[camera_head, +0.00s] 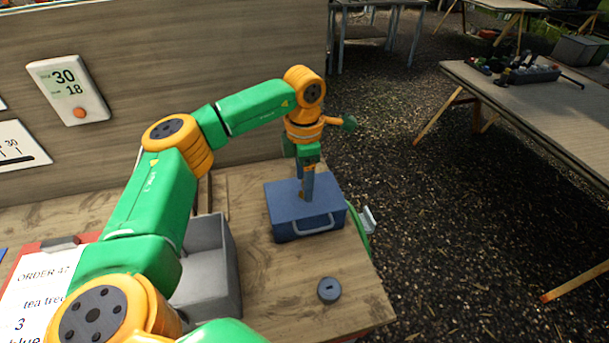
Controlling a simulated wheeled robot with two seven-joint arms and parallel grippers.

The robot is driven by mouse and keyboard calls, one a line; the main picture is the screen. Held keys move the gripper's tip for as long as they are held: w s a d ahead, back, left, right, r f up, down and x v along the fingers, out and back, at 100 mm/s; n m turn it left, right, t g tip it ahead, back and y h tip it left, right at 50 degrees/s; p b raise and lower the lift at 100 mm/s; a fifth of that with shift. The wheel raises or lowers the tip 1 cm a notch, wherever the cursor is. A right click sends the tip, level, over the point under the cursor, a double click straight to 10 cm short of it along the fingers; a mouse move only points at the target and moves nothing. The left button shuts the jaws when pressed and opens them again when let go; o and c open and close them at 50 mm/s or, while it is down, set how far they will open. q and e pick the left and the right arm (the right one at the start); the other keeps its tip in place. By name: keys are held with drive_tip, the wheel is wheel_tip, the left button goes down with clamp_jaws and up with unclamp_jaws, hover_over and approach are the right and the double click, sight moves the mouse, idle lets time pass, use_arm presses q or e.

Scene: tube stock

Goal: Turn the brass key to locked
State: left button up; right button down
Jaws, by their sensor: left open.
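A blue box (284,207) with a light handle (314,225) on its front stands near the right edge of the wooden table. My left gripper (306,196) points down over the box's top, its fingers at or just above the lid. It is open; I cannot tell whether it touches anything. I cannot make out the brass key; the fingers may hide it. My right gripper is out of view.
A grey open bin (228,262) stands left of the box, partly behind my arm. A dark round piece (329,290) lies in front of the box. A clipboard with an order sheet (32,290) is at the left. A wooden panel (200,60) stands behind.

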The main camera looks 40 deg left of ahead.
use_arm(q)
drive_tip(key=shift+w+a+f, duration=0.1)
drive_tip(key=shift+a+f, duration=0.05)
drive_tip(key=shift+f, duration=0.3)
drive_tip(key=shift+w+a+f, duration=0.15)
drive_tip(key=shift+w+f, duration=0.15)
drive_tip(key=shift+f, duration=0.05)
drive_tip(key=shift+s+r, duration=0.1)
drive_tip(key=c, duration=0.8)
clamp_jaws()
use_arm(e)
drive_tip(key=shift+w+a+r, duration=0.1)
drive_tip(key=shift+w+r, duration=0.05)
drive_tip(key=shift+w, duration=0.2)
